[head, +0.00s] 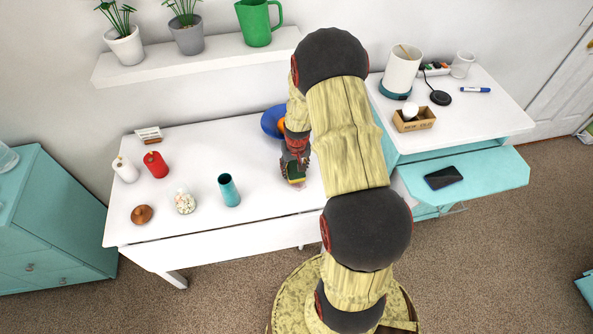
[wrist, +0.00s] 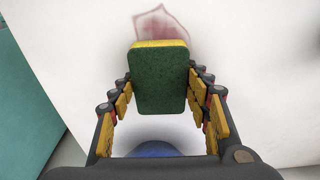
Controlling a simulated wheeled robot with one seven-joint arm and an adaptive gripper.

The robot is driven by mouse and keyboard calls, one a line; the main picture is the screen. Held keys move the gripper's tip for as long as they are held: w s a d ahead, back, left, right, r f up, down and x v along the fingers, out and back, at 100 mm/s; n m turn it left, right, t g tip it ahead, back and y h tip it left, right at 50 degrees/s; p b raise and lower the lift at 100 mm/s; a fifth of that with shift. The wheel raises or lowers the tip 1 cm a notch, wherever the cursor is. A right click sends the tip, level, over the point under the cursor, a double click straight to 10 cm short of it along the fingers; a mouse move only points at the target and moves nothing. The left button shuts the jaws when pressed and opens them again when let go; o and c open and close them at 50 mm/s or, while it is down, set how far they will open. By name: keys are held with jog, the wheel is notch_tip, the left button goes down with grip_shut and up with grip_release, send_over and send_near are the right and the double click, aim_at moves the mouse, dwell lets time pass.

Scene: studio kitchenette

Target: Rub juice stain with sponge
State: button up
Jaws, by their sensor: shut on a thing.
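My gripper (head: 294,162) is shut on a sponge (wrist: 160,80), with the fingers on either side of it. The sponge has a dark green face and a yellow layer behind it. It also shows small and green in the head view (head: 295,173), low over the white table. The juice stain (wrist: 162,20) is a pale reddish patch with a darker outline on the white surface, just beyond the sponge in the wrist view. The sponge hides part of the area near it. I cannot tell whether the sponge touches the table.
A blue round object (head: 272,121) sits behind my gripper, partly hidden by my arm. A teal cup (head: 229,190), a glass jar (head: 185,201), a brown lid (head: 142,214), and red (head: 156,164) and white (head: 125,169) shakers stand left. The table's front middle is clear.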

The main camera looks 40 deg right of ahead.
aim_at(293, 164)
jog(key=shift+w+d, duration=0.2)
jog(key=shift+w, duration=0.2)
jog(key=shift+w+d+r, duration=0.15)
jog(key=shift+w+r, duration=0.05)
jog(key=shift+w, duration=0.05)
notch_tip(293, 164, up, 3)
jog(key=shift+s+f+p, duration=0.1)
jog(key=shift+s+p, duration=0.05)
jog(key=shift+p, duration=0.8)
jog(key=shift+r+p, duration=0.45)
jog(key=shift+r, duration=0.25)
jog(key=shift+r+p, duration=0.9)
jog(key=shift+r, duration=0.65)
jog(key=shift+f, duration=0.1)
